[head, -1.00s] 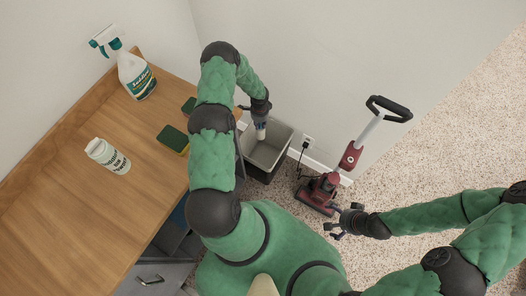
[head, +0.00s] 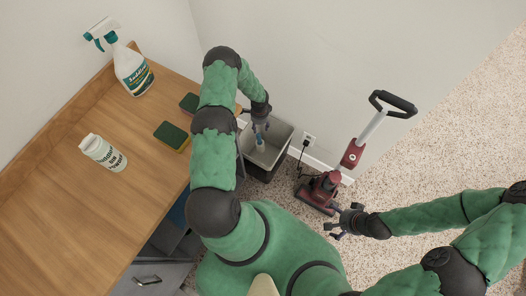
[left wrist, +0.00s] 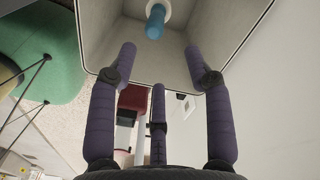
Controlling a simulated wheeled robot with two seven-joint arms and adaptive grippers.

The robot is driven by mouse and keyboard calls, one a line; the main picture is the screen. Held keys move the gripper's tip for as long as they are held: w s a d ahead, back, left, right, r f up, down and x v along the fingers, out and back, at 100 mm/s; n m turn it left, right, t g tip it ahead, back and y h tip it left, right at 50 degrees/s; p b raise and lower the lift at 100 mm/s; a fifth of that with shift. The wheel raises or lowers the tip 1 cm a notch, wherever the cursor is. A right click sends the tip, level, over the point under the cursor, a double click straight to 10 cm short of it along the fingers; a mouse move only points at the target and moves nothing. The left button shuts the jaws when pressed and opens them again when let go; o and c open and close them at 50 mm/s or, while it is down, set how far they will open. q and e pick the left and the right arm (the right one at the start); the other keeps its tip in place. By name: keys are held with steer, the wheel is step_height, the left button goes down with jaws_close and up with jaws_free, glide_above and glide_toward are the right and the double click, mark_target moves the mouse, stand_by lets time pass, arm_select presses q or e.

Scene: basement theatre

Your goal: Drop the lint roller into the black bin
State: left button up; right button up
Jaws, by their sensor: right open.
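The lint roller (head: 260,144), with a blue handle and a white roll, is inside the bin (head: 279,147), which has a dark outside and a grey inside. In the left wrist view the lint roller (left wrist: 155,22) shows beyond my fingertips, apart from them, with its blue handle toward me. I cannot tell whether it rests on the bin floor. My left gripper (head: 260,124) is over the bin opening; its fingers are spread and empty in the left wrist view (left wrist: 160,62). My right gripper (head: 342,222) is open and empty beside the vacuum cleaner.
A red upright vacuum cleaner (head: 352,155) stands right of the bin, by a wall outlet (head: 309,140). The wooden counter (head: 75,200) at left holds a spray bottle (head: 133,72), a white powder bottle (head: 103,152) and two sponges (head: 172,136). Carpet at right is clear.

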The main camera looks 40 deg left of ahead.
arm_select(q)
step_height(320, 180, up, 12)
stand_by(0.9)
stand_by(0.3)
